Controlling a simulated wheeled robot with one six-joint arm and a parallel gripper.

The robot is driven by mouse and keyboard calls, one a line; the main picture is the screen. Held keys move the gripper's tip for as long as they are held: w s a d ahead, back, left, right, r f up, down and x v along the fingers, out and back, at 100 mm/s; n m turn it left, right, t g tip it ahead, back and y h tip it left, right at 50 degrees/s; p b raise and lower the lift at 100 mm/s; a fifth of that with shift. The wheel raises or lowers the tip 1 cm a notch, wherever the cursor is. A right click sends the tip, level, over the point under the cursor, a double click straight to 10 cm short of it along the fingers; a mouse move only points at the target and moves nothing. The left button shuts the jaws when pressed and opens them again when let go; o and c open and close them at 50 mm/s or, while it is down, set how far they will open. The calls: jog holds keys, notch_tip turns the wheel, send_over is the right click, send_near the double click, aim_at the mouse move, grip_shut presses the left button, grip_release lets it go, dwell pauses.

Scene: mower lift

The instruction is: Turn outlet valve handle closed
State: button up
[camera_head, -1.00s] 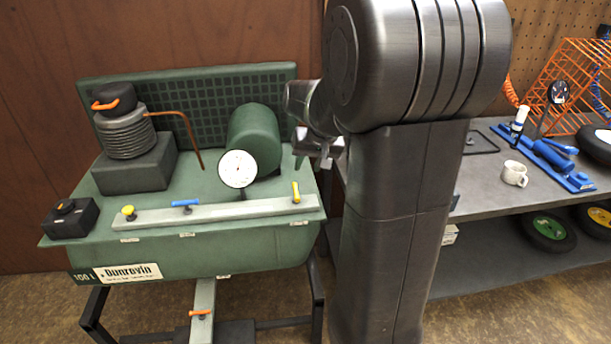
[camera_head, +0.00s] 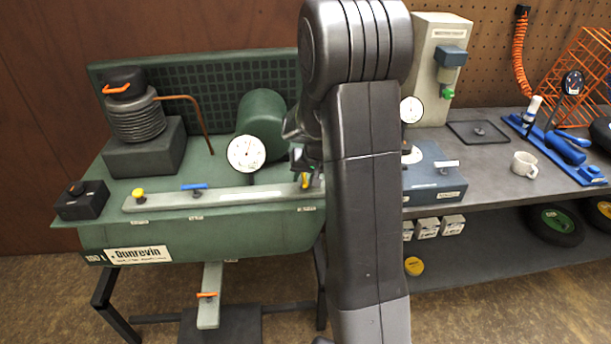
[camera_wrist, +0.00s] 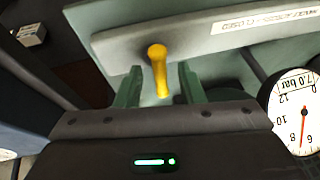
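A yellow lever handle (camera_head: 305,181) stands at the right end of the pale bar (camera_head: 240,195) on the green compressor tank (camera_head: 200,236). It also shows in the wrist view (camera_wrist: 158,68), standing off the bar. My gripper (camera_head: 307,168) is at this handle. In the wrist view its two green fingers (camera_wrist: 156,84) are apart, one on each side of the handle, with a gap on both sides. The arm hides part of the area right of the handle.
A blue lever (camera_head: 194,187) and a yellow knob (camera_head: 138,195) sit further left on the bar. A round gauge (camera_head: 247,154) stands close behind the bar. A workbench (camera_head: 480,180) with a mug (camera_head: 524,164) and tools stands to the right.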

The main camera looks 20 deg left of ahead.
grip_shut()
